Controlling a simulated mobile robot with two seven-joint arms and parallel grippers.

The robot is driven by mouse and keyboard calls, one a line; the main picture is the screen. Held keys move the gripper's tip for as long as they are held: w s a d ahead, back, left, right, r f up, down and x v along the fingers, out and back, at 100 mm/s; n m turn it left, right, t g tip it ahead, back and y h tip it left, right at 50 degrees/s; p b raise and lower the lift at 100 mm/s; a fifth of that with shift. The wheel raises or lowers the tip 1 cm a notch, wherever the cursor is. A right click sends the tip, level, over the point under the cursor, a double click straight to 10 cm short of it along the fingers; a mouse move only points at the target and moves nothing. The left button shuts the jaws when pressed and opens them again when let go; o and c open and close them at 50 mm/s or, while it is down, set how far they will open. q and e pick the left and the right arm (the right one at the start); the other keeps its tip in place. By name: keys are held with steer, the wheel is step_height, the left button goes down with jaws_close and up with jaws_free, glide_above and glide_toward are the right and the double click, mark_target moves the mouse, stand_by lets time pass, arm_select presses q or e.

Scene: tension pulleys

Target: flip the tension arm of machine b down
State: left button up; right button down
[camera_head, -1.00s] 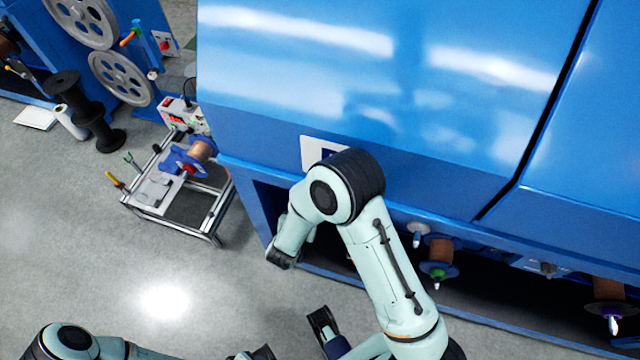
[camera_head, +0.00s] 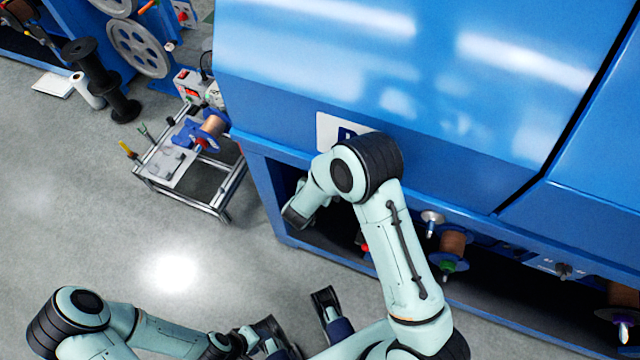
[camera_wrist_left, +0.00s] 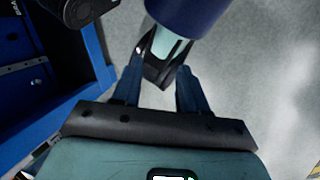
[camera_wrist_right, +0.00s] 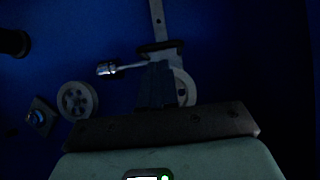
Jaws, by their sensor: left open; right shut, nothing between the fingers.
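The blue machine (camera_head: 430,110) carries a white sign (camera_head: 326,130), its dark letter mostly covered by my right arm. My right gripper reaches into the opening below and is hidden in the head view. In the dark right wrist view, the right gripper (camera_wrist_right: 157,66) is shut and empty, its tips in front of a grey tension arm (camera_wrist_right: 158,22). The arm points upward from a pivot, and a bright rod with a knob (camera_wrist_right: 107,69) sticks out to the left; contact is unclear. My left gripper (camera_head: 282,338) is open at the bottom; its fingers (camera_wrist_left: 157,82) show apart and empty.
A pulley wheel (camera_wrist_right: 77,100) sits left of the right gripper. Spools (camera_head: 452,243) hang under the machine to the right. A metal-framed stand (camera_head: 185,175) with a copper spool is at left. The grey floor (camera_head: 90,210) is clear in front.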

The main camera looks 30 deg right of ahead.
arm_select(q)
steer(key=shift+w+f, duration=0.1)
steer(key=shift+f, duration=0.15)
arm_select(e)
steer(key=shift+x, duration=1.55)
arm_select(q)
steer(key=w+a+f+t+y+b, duration=0.2)
steer(key=w+a+f+t+b, duration=0.3)
steer(key=w+f+b, duration=0.6)
steer(key=s+g, duration=0.1)
steer(key=s+f, duration=0.1)
steer(key=s+a+n+g, duration=0.1)
steer(key=shift+s+f+g, duration=0.2)
steer(key=shift+f+g, duration=0.1)
steer(key=shift+f, duration=0.1)
arm_select(e)
step_height(320, 180, down, 21)
steer(key=shift+r, duration=0.25)
steer(key=shift+s, duration=0.1)
arm_select(q)
steer(key=shift+r, duration=0.1)
